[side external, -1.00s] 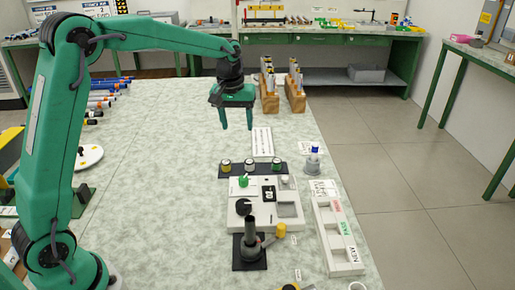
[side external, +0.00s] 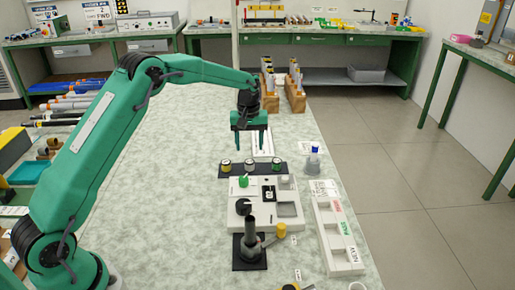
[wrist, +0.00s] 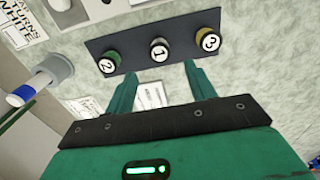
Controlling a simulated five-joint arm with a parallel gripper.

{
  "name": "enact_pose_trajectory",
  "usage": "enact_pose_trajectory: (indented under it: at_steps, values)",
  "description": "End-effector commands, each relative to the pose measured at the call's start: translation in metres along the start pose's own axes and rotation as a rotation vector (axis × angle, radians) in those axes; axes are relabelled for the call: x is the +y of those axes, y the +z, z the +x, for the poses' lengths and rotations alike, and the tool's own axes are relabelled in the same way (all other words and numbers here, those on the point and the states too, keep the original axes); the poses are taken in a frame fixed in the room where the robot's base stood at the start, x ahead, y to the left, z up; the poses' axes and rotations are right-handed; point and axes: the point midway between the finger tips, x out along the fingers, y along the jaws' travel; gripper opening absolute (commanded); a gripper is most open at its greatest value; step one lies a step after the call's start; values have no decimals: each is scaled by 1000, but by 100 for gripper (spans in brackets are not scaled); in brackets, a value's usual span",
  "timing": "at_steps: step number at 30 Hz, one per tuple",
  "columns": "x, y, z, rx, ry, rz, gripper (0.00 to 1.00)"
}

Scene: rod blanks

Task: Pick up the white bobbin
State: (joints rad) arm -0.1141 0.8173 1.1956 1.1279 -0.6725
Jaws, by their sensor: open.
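The white bobbin (side external: 249,164) stands in the middle of a row of three on a dark plate (side external: 232,175). The yellow bobbin (side external: 225,165) is to its left and the green bobbin (side external: 276,167) to its right. In the wrist view the white bobbin (wrist: 159,49) has a "1" on top, between the green one (wrist: 112,61) marked "2" and the yellow one (wrist: 207,42) marked "3". My gripper (side external: 252,150) is open and empty, above and behind the row. In the wrist view its fingertips (wrist: 160,70) sit apart on either side of the white bobbin's line, not touching it.
A white device (side external: 236,213) with a green knob stands in front of the row, with a dark post (side external: 250,235) nearer still. A blue-topped bottle (side external: 314,158) and a white sectioned tray (side external: 325,228) are to the right. The table's left side is largely clear.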

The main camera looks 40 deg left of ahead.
Motion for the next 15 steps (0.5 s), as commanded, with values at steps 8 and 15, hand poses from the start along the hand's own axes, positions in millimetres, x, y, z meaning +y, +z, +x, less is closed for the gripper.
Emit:
enact_pose_trajectory:
  at_steps: [8,15]
  values:
    - [0,1,21,-2,-1,1,55]
    - [0,1,24,-2,-1,1,55]
